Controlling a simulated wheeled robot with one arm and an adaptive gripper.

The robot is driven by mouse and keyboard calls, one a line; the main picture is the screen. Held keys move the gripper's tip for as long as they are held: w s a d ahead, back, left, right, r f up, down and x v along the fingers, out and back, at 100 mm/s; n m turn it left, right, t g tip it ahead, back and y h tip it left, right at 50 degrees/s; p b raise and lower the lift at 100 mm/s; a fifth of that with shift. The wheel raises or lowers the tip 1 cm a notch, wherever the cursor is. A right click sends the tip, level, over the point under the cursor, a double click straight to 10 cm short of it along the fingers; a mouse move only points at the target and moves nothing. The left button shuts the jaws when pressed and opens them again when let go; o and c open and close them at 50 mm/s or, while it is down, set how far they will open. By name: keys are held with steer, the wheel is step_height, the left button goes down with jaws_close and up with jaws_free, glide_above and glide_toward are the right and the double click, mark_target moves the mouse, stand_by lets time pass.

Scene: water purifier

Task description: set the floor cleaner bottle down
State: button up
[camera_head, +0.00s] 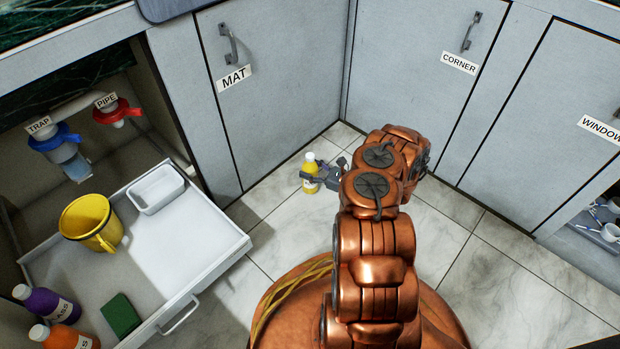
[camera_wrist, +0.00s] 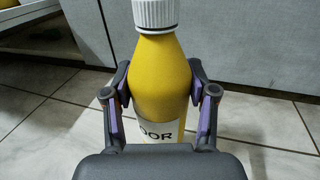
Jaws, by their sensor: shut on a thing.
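The floor cleaner bottle is yellow with a white cap and a white label reading "OOR" in part. In the wrist view the bottle (camera_wrist: 160,72) stands upright between the two fingers of my gripper (camera_wrist: 160,100), which is shut on it. In the head view the bottle (camera_head: 310,174) is small, upright, over the marble tiles near the cabinet corner, with my gripper (camera_head: 318,180) at its right side. The bottle's base is hidden in the wrist view, and I cannot tell whether it touches the floor.
An open drawer (camera_head: 238,243) at left holds a yellow bucket (camera_head: 90,222), white tray (camera_head: 157,188), green sponge (camera_head: 121,315), purple bottle (camera_head: 47,304) and orange bottle (camera_head: 62,336). Cabinet doors labelled MAT (camera_head: 238,110) and CORNER (camera_head: 425,80) stand behind. Tiled floor (camera_head: 290,225) around the bottle is clear.

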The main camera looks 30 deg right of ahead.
steer(key=shift+f+b, duration=1.2)
steer(key=shift+f, duration=0.6)
steer(key=shift+r, duration=0.1)
steer(key=o, duration=1.5)
steer(key=shift+s, duration=0.1)
steer(key=p+v, duration=0.4)
steer(key=v, duration=0.7)
steer(key=shift+s+d, duration=0.2)
steer(key=shift+s, duration=0.1)
